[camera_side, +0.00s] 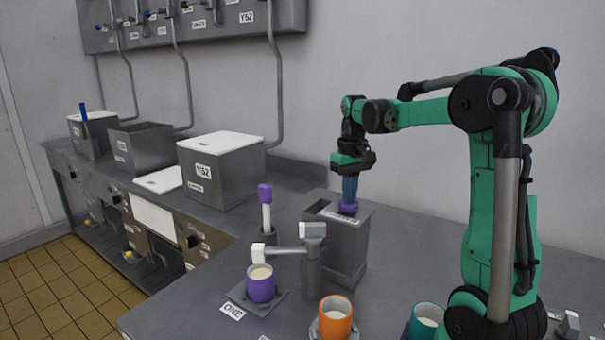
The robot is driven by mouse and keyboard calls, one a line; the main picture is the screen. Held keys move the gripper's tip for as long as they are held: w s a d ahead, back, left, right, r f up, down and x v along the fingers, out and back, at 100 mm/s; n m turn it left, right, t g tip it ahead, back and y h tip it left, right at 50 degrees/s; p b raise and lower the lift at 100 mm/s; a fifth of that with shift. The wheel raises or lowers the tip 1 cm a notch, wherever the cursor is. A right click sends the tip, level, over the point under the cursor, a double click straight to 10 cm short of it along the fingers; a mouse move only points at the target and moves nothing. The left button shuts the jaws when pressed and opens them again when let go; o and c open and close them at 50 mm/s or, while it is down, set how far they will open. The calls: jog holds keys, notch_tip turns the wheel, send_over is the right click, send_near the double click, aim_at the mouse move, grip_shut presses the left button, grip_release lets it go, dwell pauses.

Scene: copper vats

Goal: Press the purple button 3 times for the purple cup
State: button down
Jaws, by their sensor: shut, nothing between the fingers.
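The purple button (348,209) sits on top of a grey metal box (345,246) with an open slot. My gripper (349,198) is shut and points straight down, its blue fingers right over the button. The tips meet or nearly meet the button; I cannot tell if it is pressed down. The purple cup (261,289) stands upright on a grey plate (239,293) left of the box, with pale cream contents inside. A label reading ONE lies in front of it.
An arm-like spout (283,252) on a post stands behind the purple cup. A purple-topped handle (265,195) stands upright behind it. An orange cup (335,316) and a teal cup (426,318) stand at the front. Metal vats (220,175) line the counter at left.

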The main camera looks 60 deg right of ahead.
jog(key=shift+r, duration=1.85)
jog(key=shift+f, duration=0.15)
jog(key=shift+f, duration=1.7)
jog(key=shift+r, duration=1.85)
notch_tip(320, 180, up, 6)
